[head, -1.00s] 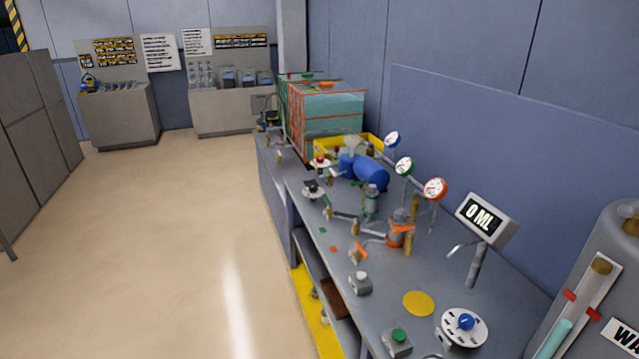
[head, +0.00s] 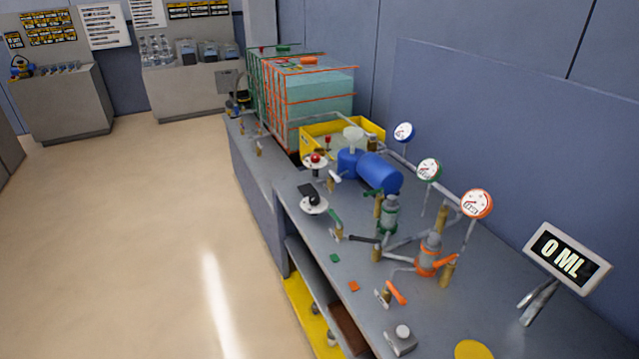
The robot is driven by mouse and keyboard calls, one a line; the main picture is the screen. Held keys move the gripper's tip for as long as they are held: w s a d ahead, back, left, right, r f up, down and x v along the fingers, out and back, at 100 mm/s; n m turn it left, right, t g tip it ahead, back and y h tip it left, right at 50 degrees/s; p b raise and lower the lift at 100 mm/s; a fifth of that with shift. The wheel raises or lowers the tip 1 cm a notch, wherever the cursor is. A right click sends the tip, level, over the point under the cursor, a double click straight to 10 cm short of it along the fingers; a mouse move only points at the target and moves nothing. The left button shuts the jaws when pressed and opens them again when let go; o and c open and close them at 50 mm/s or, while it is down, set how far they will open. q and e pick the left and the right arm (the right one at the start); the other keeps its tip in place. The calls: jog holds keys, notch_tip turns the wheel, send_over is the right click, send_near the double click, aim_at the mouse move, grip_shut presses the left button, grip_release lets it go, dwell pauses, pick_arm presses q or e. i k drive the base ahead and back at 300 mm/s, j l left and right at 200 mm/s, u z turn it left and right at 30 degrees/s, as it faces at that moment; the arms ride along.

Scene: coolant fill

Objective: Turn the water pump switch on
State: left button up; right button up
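A blue pump-like unit (head: 380,173) lies on the grey bench among pipes, with a white funnel-like piece (head: 353,134) beside it. In front of it, near the bench's left edge, a black knob or switch (head: 309,194) sits on a round white plate (head: 316,208). A red button (head: 316,157) on a pale round base stands just behind that. I cannot tell which of these is the water pump switch, or its setting. Neither of my grippers is in view.
The bench (head: 300,260) also carries green-banded (head: 388,215) and orange-banded (head: 430,255) fittings, several gauges (head: 477,203), a "0 ML" display (head: 566,258) and a small grey button box (head: 401,340). Teal tanks (head: 318,98) stand at the far end. Open floor (head: 150,220) lies left.

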aim_at(313, 200)
jog(key=i+j+z, duration=0.2)
jog(key=i+j, duration=0.6)
jog(key=i+j+z, duration=0.2)
jog(key=i+j, duration=0.6)
jog(key=j, duration=0.1)
